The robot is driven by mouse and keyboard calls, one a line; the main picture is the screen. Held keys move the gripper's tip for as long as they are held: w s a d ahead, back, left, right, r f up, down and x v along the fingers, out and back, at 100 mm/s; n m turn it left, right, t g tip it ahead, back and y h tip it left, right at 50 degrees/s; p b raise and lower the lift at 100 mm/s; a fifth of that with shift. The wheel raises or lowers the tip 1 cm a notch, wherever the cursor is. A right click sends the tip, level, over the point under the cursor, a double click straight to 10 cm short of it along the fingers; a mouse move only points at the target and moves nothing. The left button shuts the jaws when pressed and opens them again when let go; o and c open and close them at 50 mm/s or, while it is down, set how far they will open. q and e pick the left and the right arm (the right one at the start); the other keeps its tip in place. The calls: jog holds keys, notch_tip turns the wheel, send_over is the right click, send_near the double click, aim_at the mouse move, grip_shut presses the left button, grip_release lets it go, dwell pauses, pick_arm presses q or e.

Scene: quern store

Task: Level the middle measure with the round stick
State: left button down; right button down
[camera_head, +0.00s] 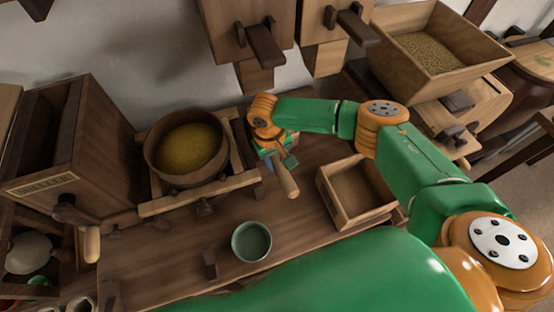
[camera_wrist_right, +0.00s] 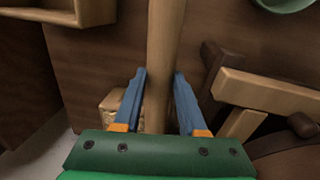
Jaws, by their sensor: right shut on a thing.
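My right gripper (camera_head: 279,163) is shut on the round stick (camera_head: 288,184), a pale wooden rod. In the right wrist view the rod (camera_wrist_right: 165,40) runs up from between the blue fingers (camera_wrist_right: 158,85). In the head view its free end points down toward the front of the bench. A green cup (camera_head: 251,258) stands upright on the bench in front of the rod, apart from it. A brown round bowl (camera_head: 157,168) of yellow grain sits in a wooden frame to the left. I cannot tell which vessel is the middle measure. My left gripper is out of view.
An open square wooden box (camera_head: 338,213) stands right of the rod. A wooden cabinet (camera_head: 95,135) stands at the left. Wooden hoppers hang over the bench's back, and a grain-filled bin (camera_head: 385,68) is at the upper right. Bare bench (camera_head: 175,245) shows left of the cup.

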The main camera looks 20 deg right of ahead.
jog(key=shift+w+d+p, duration=0.2)
jog(key=shift+d+p, duration=0.7)
jog(key=shift+d, duration=1.4)
jog(key=shift+w+d+p, duration=0.2)
jog(key=shift+d+p, duration=0.25)
jog(key=shift+d, duration=1.8)
